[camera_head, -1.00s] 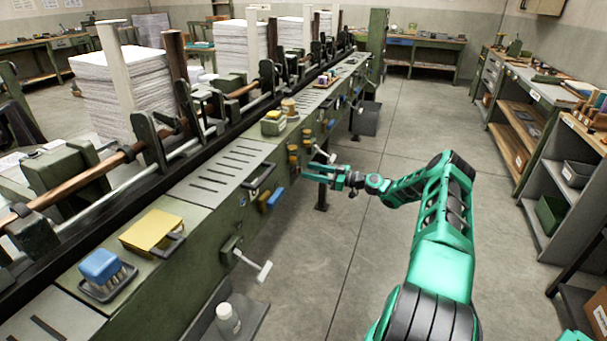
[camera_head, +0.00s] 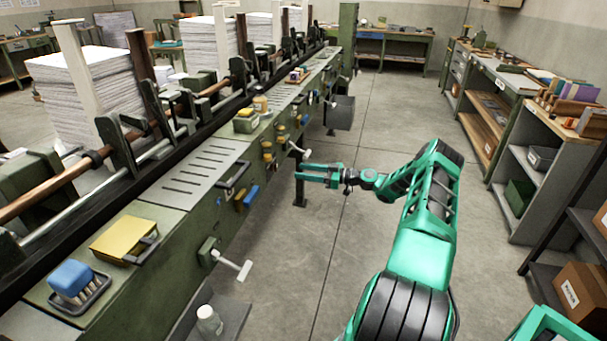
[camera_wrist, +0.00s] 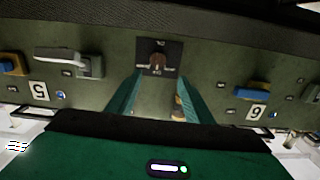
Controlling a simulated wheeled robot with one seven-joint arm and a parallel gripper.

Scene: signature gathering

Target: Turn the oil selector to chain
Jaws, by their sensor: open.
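A dark square plate with a brown knob (camera_wrist: 157,60), which looks like the oil selector, sits on the green machine front in the wrist view. Its lettering is upside down and too small to read. My gripper (camera_wrist: 158,80) is open and empty, with one green finger on each side below the plate in the picture and apart from the knob. In the head view my gripper (camera_head: 299,174) reaches left toward the long green machine (camera_head: 222,228), with floor visible around it. I cannot pick out the selector plate in the head view.
In the wrist view, a grey lever (camera_wrist: 70,58) and number plate 5 (camera_wrist: 39,90) are left, and a blue-and-yellow handle (camera_wrist: 252,92) and plate 6 (camera_wrist: 256,111) right. A white-ended crank (camera_head: 233,264) sticks out nearer me. Open floor (camera_head: 375,135) lies between machine and right-hand shelves.

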